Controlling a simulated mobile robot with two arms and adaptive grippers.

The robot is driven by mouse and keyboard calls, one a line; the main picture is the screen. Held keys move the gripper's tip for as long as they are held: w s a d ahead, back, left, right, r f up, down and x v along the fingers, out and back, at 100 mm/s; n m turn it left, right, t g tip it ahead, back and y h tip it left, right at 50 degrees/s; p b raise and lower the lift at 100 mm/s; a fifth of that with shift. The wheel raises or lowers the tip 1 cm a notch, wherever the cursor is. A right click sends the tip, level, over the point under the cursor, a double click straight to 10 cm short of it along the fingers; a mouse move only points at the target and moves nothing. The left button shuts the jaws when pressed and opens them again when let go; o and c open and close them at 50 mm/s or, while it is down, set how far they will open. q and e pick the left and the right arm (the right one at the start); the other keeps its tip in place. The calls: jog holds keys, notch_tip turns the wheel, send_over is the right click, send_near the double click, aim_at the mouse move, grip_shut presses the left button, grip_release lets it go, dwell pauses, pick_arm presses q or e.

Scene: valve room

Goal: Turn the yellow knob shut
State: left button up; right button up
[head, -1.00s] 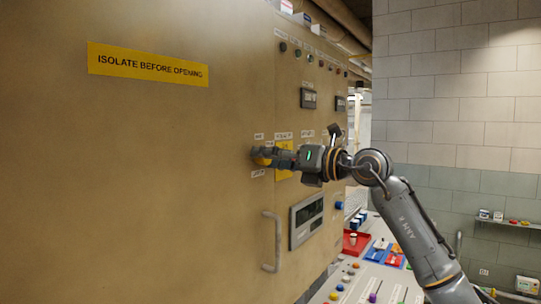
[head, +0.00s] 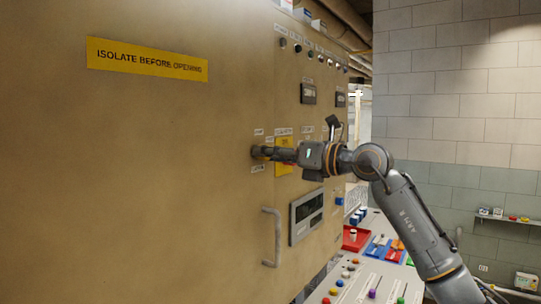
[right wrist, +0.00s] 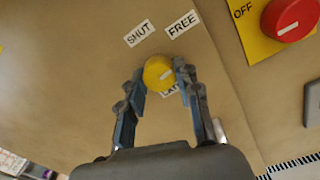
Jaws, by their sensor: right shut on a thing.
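The yellow knob (right wrist: 158,72) is on the tan cabinet front, with a white mark on its face. In the right wrist view the mark runs up to the right at a slant. The labels SHUT (right wrist: 138,33) and FREE (right wrist: 183,24) sit above it; a third label below is partly hidden. My right gripper (right wrist: 160,80) is shut on the knob, one finger on each side. In the head view my right gripper (head: 262,152) is against the cabinet and hides most of the knob. My left gripper is not in view.
A red knob (right wrist: 291,17) on a yellow plate marked OFF is near the gripper. A cabinet handle (head: 272,238) and a display (head: 306,215) are below my arm. A console (head: 375,275) with coloured controls stands at lower right.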

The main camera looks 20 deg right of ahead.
jog(key=shift+r+n+b, duration=0.1)
jog(key=shift+n+b, duration=0.4)
jog(key=shift+n, duration=7.4)
jog(key=o, duration=1.1)
jog(key=shift+h, duration=0.3)
jog(key=shift+o, duration=0.2)
jog(key=shift+d, duration=0.1)
jog(key=v, duration=1.2)
